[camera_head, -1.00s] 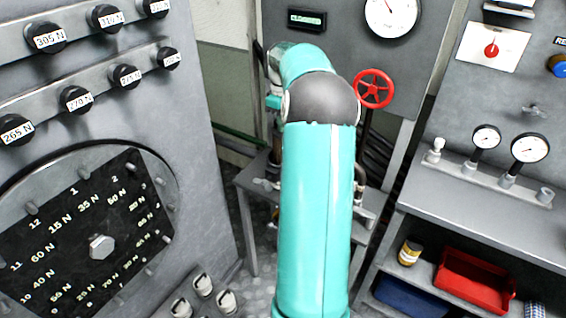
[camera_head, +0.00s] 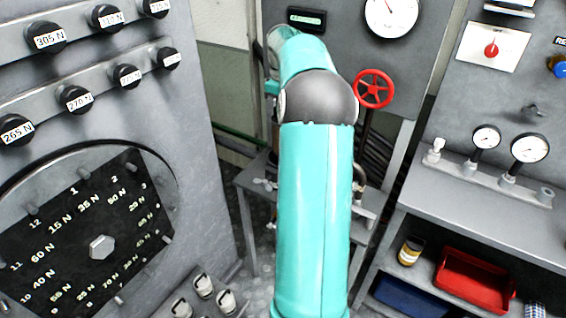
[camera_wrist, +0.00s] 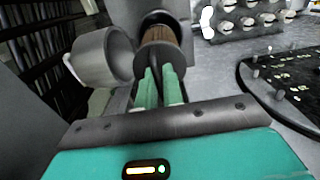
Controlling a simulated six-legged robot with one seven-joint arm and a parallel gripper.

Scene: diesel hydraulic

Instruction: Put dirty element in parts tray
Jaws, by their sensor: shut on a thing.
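In the wrist view, my gripper (camera_wrist: 160,76) is shut on the dirty element (camera_wrist: 164,40), a brown ribbed cylinder with a dark round end cap facing the fingers. A grey open cylinder (camera_wrist: 103,57), like a housing, is just left of the element; I cannot tell whether they touch. In the head view my own arm hides the gripper and the element. A red tray (camera_head: 475,282) and a dark blue tray (camera_head: 404,298) sit on the shelf at the lower right; which one is the parts tray is not marked.
A small bench (camera_head: 258,185) stands behind my arm, with a red handwheel (camera_head: 373,89) above it. A yellow-labelled can (camera_head: 410,251) stands beside the red tray. The workbench (camera_head: 480,190) above the trays carries gauges. A large dial panel (camera_head: 95,235) is at the left.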

